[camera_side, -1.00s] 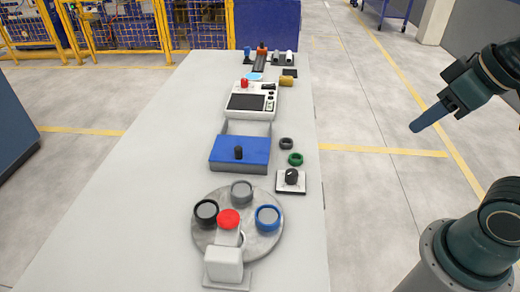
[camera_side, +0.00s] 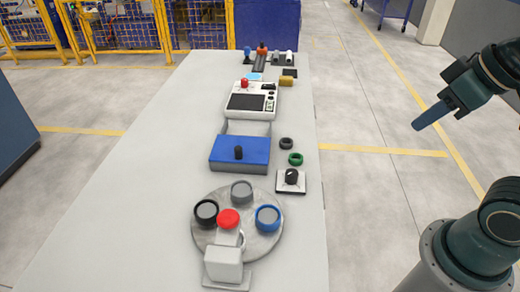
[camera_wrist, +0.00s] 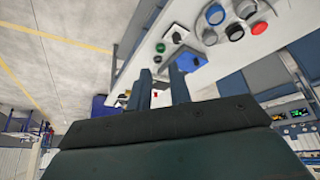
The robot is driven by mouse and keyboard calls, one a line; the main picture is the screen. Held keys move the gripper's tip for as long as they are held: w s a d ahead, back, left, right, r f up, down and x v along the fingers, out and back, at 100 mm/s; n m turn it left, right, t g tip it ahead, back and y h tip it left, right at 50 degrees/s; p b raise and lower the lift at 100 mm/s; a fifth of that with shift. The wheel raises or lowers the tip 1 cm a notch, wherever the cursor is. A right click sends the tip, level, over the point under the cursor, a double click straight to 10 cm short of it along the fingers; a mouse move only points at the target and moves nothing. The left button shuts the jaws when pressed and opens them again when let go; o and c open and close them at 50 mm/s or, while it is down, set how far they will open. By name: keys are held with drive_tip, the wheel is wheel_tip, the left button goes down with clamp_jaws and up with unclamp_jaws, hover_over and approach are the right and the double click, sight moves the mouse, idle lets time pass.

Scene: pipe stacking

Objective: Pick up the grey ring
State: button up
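The grey ring (camera_side: 241,191) sits at the far edge of the round grey turntable (camera_side: 262,245), between the black ring (camera_side: 206,211) and the blue ring (camera_side: 268,217). My gripper (camera_side: 416,126) hangs over the floor right of the table, well away from the grey ring. In the wrist view my gripper (camera_wrist: 160,80) shows two separated fingers with nothing between them.
A red-topped white device (camera_side: 224,263) stands at the turntable's near side. A black knob on a white plate (camera_side: 291,180), a green ring (camera_side: 295,159), a dark ring (camera_side: 287,143) and a blue box (camera_side: 240,155) lie beyond. The table's left side (camera_side: 120,220) is clear.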

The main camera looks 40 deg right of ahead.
drive_tip(key=shift+w+r, duration=0.1)
drive_tip(key=w, duration=0.1)
drive_tip(key=m+g, duration=0.6)
drive_tip(key=m, duration=1.1)
hover_over(282, 139)
wheel_tip(282, 139, down, 17)
drive_tip(key=shift+d, duration=0.15)
drive_tip(key=shift+f, duration=0.25)
drive_tip(key=shift+f, duration=6.8)
